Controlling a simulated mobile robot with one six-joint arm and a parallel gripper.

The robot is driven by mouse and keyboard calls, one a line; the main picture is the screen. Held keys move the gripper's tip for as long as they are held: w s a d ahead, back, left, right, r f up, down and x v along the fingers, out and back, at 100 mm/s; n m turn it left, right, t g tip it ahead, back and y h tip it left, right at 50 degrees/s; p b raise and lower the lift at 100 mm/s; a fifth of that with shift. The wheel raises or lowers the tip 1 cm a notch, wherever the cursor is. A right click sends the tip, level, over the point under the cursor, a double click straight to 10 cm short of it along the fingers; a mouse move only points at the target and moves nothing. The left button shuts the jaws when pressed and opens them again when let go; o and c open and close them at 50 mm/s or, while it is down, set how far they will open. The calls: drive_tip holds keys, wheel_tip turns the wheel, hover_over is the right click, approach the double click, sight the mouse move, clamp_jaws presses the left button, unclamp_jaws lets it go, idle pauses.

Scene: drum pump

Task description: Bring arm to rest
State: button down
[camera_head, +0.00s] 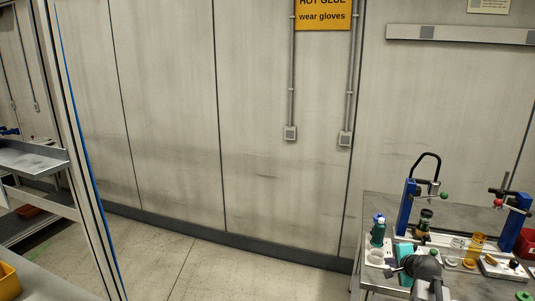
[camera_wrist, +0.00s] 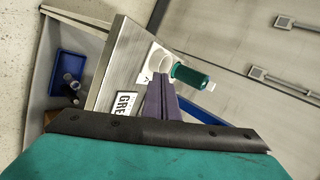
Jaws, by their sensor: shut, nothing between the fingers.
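My gripper (camera_wrist: 160,82) shows in the wrist view as two dark purple fingers pressed together, with nothing between them. In the head view, my grey and teal wrist is over the front left of the workbench (camera_head: 385,207) at the right. Whether the fingers touch anything is unclear.
Two blue bench stands (camera_head: 406,207) (camera_head: 516,222), an amber cylinder (camera_head: 476,243) and a red bin (camera_head: 525,243) crowd the bench. A blue tray (camera_wrist: 66,67) sits lower in the wrist view. Bare floor (camera_head: 225,268) lies left of the bench, before the wall.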

drive_tip(key=s+a+f+n+g+y, duration=0.1)
drive_tip(key=s+a+f+n+g, duration=0.2)
drive_tip(key=a+f+n, duration=0.5)
drive_tip(key=s+a+f+n+g+y, duration=0.1)
drive_tip(key=s+a+f+g, duration=0.15)
drive_tip(key=a+f, duration=0.65)
drive_tip(key=s+a+f+n+g+h, duration=0.1)
drive_tip(key=s+a+f+n+g, duration=0.4)
drive_tip(key=s+a+n, duration=0.6)
drive_tip(key=s+a+f+m+g+b, duration=0.2)
drive_tip(key=s+f+g+b, duration=0.3)
drive_tip(key=s+f, duration=2.3)
drive_tip(key=b, duration=0.5)
drive_tip(key=shift+f, duration=0.2)
